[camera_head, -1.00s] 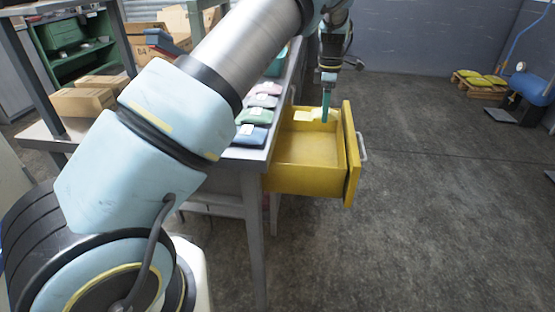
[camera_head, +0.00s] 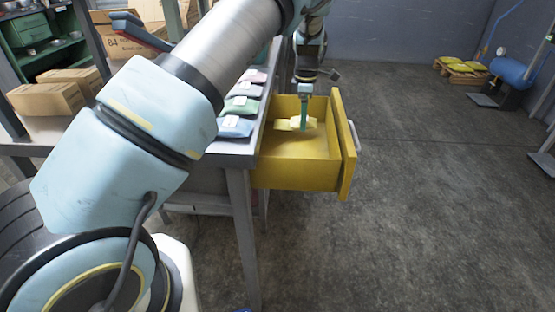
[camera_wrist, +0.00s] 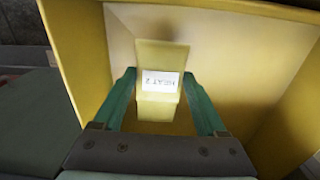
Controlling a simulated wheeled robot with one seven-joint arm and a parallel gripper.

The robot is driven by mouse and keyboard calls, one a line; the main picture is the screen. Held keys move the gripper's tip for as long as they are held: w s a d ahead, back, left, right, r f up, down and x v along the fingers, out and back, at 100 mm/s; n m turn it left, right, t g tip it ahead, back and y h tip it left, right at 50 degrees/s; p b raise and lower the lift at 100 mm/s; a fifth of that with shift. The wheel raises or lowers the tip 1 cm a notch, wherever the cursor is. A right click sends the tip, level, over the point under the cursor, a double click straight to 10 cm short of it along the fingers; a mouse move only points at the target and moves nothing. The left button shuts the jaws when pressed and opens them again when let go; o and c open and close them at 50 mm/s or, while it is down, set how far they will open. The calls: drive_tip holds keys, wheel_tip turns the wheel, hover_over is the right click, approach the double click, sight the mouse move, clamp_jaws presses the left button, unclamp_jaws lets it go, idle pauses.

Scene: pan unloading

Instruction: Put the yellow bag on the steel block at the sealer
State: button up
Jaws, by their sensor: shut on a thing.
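The yellow bag (camera_head: 288,124), pale yellow with a white label, is inside the open yellow drawer (camera_head: 300,176). My gripper (camera_head: 304,124) reaches down into the drawer with its green fingers on either side of the bag. In the wrist view the bag (camera_wrist: 158,106) stands between the two green fingers (camera_wrist: 158,84), its label facing the camera. The gripper is shut on it. I cannot tell whether the bag touches the drawer floor. A red-and-blue lever-like part (camera_head: 140,32) shows at the upper left, perhaps the sealer. I cannot make out the steel block.
Several bags lie along the bench edge left of the drawer, among them a green bag (camera_head: 240,106) and a blue bag (camera_head: 234,127). The drawer walls surround my gripper closely. Cardboard boxes (camera_head: 48,98) stand at the left. The floor (camera_head: 430,200) right of the drawer is clear.

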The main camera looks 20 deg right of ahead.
drive_tip(key=s+a+p, duration=0.2)
drive_tip(key=s+a, duration=0.8)
drive_tip(key=s, duration=0.1)
drive_tip(key=shift+a+r, duration=0.1)
drive_tip(key=shift+a, duration=0.25)
drive_tip(key=shift+s+a, duration=0.45)
wheel_tip(320, 180, down, 2)
drive_tip(key=shift+a+f+p, duration=0.1)
drive_tip(key=shift+p, duration=0.65)
drive_tip(key=shift+f, duration=0.5)
drive_tip(key=shift+f, duration=0.2)
drive_tip(key=o, duration=1.4)
drive_tip(key=shift+b, duration=0.5)
